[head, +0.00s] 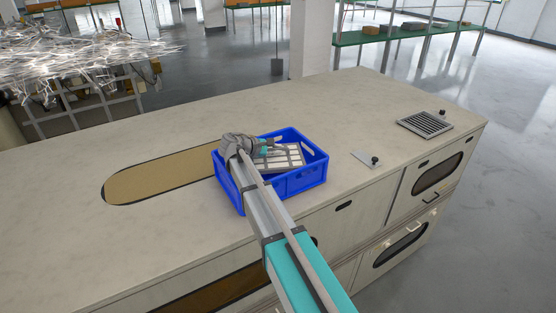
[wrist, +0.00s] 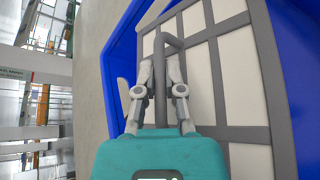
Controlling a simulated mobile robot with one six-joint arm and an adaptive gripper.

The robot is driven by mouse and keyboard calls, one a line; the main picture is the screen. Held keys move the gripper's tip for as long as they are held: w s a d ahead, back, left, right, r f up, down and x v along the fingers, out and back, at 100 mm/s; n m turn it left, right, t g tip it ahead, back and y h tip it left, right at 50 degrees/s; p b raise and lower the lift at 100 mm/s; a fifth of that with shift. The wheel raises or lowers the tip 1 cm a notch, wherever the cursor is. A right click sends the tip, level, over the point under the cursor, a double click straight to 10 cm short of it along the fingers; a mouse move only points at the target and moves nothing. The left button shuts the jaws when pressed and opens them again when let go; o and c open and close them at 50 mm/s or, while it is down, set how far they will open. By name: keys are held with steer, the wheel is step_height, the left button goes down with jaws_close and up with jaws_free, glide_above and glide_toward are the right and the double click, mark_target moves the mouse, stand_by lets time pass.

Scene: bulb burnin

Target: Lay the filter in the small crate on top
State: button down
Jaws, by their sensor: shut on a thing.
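The filter (head: 287,157) is a flat white panel with a grey frame and grey dividing bars. It shows in the head view within the opening of the small blue crate (head: 306,180), and large in the wrist view (wrist: 236,60) with the blue crate wall (wrist: 296,60) beyond its edge. My gripper (head: 265,152) is at the filter's left part. In the wrist view its fingers (wrist: 162,65) are shut on the filter's grey handle (wrist: 160,90). I cannot tell whether the filter touches anything beneath it. The crate's inside is mostly hidden.
The crate stands on a long beige worktop (head: 345,115). A tan oval inset (head: 160,177) lies to its left. The worktop behind the crate is clear.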

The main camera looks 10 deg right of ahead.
mark_target(274, 156)
steer(key=shift+f+b, duration=1.9)
steer(key=shift+b, duration=0.05)
steer(key=shift+f, duration=0.1)
steer(key=c, duration=0.8)
jaws_free()
steer(key=shift+o, duration=0.2)
steer(key=shift+s+a+r+p, duration=0.1)
steer(key=shift+a+r+p, duration=0.2)
steer(key=shift+a+r, duration=0.05)
steer(key=p+v, duration=0.3)
steer(key=v, duration=0.6)
steer(key=shift+s+a+r+p, duration=0.1)
steer(key=shift+a+r+p, duration=0.05)
steer(key=shift+a+p, duration=0.2)
steer(key=shift+s+a+r, duration=0.2)
steer(key=shift+a, duration=0.45)
